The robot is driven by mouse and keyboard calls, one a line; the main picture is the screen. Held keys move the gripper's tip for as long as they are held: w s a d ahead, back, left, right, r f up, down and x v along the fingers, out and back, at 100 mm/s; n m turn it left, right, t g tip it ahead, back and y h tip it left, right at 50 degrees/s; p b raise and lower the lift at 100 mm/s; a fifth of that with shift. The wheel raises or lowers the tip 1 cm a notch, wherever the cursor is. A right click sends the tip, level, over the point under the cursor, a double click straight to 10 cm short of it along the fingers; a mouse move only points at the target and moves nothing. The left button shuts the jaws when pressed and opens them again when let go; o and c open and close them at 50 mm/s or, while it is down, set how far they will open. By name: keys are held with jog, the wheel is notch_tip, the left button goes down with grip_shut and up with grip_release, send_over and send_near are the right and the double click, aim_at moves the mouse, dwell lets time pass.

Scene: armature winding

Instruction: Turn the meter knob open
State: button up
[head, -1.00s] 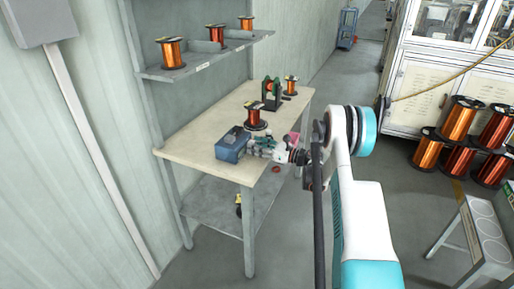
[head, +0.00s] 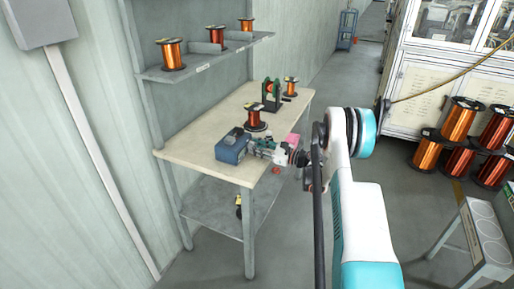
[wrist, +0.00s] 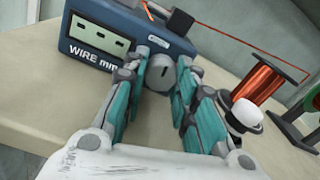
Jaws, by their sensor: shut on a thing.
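The meter is a blue box (head: 233,147) on the front corner of the workbench. In the wrist view its face (wrist: 88,58) reads "WIRE mm" and has a pale display panel with dark marks. The round grey knob (wrist: 160,73) is on the right part of that face and has a short dark line on it. My gripper (wrist: 162,66) has one teal finger on each side of the knob and is shut on it. In the head view my gripper (head: 254,148) is at the meter's right side, and the knob is hidden.
A green winding device (head: 271,95) and another spool (head: 290,86) stand farther back. The bench's front left (head: 190,150) is clear.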

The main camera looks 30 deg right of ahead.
jog(key=shift+n, duration=0.5)
jog(key=o, duration=1.1)
jog(key=shift+d, duration=0.1)
jog(key=v, duration=1.2)
jog(key=shift+f, duration=0.1)
